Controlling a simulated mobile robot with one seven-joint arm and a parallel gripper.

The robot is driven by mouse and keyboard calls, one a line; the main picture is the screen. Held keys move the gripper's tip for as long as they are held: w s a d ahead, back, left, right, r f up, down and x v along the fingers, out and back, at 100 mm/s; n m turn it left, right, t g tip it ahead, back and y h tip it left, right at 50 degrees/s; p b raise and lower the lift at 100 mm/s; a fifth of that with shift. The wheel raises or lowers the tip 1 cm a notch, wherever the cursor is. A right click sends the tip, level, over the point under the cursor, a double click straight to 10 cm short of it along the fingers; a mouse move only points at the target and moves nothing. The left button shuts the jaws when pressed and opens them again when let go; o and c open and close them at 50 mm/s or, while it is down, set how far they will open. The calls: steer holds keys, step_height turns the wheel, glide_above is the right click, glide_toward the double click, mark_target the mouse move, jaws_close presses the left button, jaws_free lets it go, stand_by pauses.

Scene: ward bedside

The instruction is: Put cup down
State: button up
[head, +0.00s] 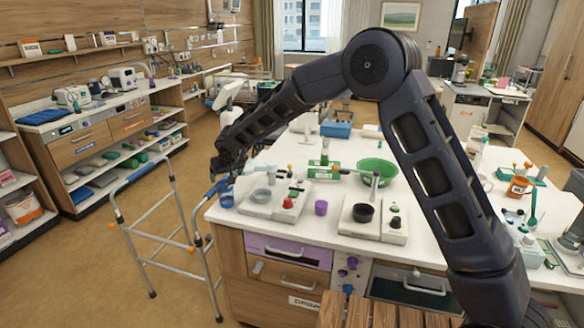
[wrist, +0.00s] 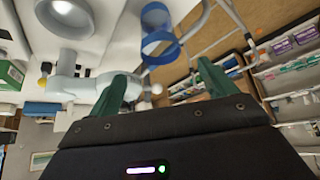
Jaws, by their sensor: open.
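A blue cup (head: 226,200) stands at the left corner of the white table (head: 255,232), close to the edge. In the wrist view the blue cup (wrist: 160,44) shows ahead of my gripper, roughly in line with the gap between the fingers. My gripper (head: 222,177) is just above the cup in the head view. In the wrist view its two green fingers (wrist: 168,84) are spread apart with nothing between them, and the cup appears beyond their tips. Whether a finger touches the cup is hard to tell.
Right of the cup stands a white device with a grey dish (head: 261,196) and red knob. A walking frame (head: 160,225) stands left of the table.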

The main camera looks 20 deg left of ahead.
steer(key=w+d+r+m+h, duration=0.1)
steer(key=w+d+r, duration=0.3)
steer(key=d, duration=0.4)
steer(key=w+d+r+m+t, duration=0.1)
steer(key=w+d+r, duration=0.2)
steer(key=d+r, duration=0.35)
steer(key=w+d+r+h, duration=0.1)
steer(key=w+d+r, duration=0.25)
steer(key=d, duration=0.55)
steer(key=d+r+m+h, duration=0.1)
steer(key=d+r, duration=0.2)
steer(key=d, duration=0.8)
steer(key=d+r+m+h, duration=0.1)
steer(key=d+r+m, duration=0.15)
steer(key=d, duration=0.85)
steer(key=s+d+r+m, duration=0.15)
steer(key=s+d, duration=0.35)
steer(key=d, duration=0.6)
steer(key=s+d+r, duration=0.2)
steer(key=s+d, duration=0.3)
steer(key=d, duration=0.6)
steer(key=s+d+f+m, duration=0.1)
steer(key=s+d+f, duration=0.1)
steer(key=s+d, duration=0.3)
steer(key=s+d+f+m+g, duration=0.1)
steer(key=s+d, duration=0.4)
steer(key=s, duration=0.6)
steer(key=shift+d+f+h, duration=0.25)
steer(key=shift+f+h, duration=0.15)
steer(key=shift+f, duration=0.2)
